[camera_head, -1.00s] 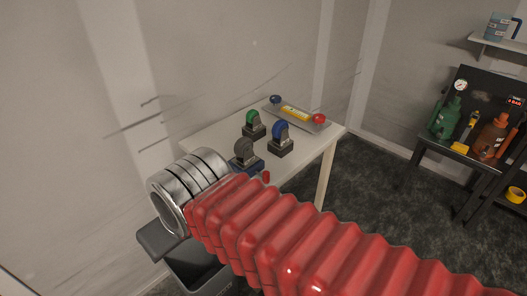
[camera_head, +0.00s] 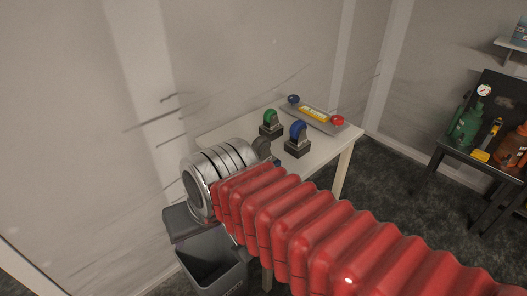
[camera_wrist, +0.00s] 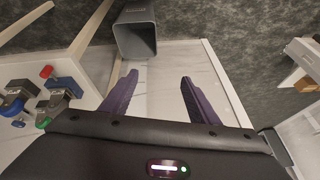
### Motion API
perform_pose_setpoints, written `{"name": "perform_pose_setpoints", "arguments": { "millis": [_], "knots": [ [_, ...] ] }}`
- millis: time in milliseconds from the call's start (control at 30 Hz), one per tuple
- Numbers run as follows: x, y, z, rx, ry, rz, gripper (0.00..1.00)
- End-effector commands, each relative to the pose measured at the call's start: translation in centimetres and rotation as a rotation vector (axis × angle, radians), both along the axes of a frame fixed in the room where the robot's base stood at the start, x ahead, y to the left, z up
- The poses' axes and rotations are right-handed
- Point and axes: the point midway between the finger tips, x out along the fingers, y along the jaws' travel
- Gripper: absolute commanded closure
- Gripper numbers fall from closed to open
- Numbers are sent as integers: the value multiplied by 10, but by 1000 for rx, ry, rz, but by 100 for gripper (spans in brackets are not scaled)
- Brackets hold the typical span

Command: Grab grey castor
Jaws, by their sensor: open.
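The grey castor (camera_head: 262,148) is on the white table in the head view, mostly hidden behind my arm; only its wheel top shows. In the wrist view the grey castor (camera_wrist: 51,103) seems to be at the left, beside a blue block (camera_wrist: 66,86) and a red knob (camera_wrist: 47,72). My gripper (camera_wrist: 160,95) shows two purple fingers, spread apart with nothing between them. The castor is outside the fingers, to their left in that view. The fingers are hidden in the head view.
A green castor (camera_head: 270,124) and a blue castor (camera_head: 298,132) stand close by on the white table (camera_head: 322,158). A grey bin (camera_head: 212,268) stands on the floor below my arm.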

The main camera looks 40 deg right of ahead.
Motion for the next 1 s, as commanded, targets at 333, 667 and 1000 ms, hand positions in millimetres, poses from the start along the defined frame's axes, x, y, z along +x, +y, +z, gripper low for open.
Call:
{"name": "perform_pose_setpoints", "arguments": {
  "millis": [333,667,1000],
  "knots": [
    [32,-17,-30,414,156,-473,27],
    [77,-64,-46,854,233,-966,27],
    [115,-161,-60,1343,222,-1460,27]
  ]
}}
